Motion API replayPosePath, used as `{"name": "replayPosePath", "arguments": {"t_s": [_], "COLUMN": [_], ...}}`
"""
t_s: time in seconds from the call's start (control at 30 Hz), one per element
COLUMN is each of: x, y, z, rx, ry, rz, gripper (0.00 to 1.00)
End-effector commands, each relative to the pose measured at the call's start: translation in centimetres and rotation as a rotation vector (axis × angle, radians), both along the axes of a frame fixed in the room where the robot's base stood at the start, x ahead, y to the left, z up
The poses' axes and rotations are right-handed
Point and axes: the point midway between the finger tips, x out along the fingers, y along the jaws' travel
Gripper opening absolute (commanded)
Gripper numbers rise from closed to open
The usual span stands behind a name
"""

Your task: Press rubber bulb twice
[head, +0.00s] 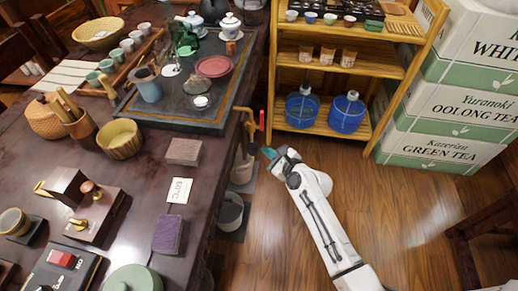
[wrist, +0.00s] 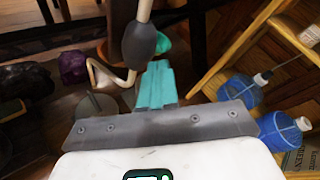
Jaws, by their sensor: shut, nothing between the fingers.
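The rubber bulb (wrist: 139,45) is a grey oval on a pale tube in the wrist view. The tube enters from the top, and a thin bent tube lies left of the bulb. My gripper (wrist: 157,80) has teal fingers shut together with nothing between them. The fingertips are just below and right of the bulb in the picture; I cannot tell whether they touch it. In the head view my gripper (head: 268,153) is beyond the table's right edge, above the floor. I cannot make out the bulb clearly there, as that spot is small and dark.
The dark table (head: 150,185) holds tea ware along its left side. Buckets (head: 230,212) stand on the floor beside it. A wooden shelf (head: 345,85) with blue water bottles (head: 346,114) is at the back right. Tea boxes (head: 440,105) are stacked beside it. The floor on the right is largely open.

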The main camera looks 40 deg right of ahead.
Motion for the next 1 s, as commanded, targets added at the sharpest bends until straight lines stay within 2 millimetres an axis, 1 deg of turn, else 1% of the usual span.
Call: {"name": "replayPosePath", "arguments": {"t_s": [0.2, 0.57, 1.0], "x": [-0.8, -1.1, -4.1], "y": [-0.6, -0.8, -3.2], "z": [0.0, -0.1, -0.1], "rx": [-0.001, 0.0, 0.001], "ry": [0.001, 0.0, 0.0], "rz": [-0.001, -0.002, -0.004], "gripper": [0.0, 0.0, 0.0]}}
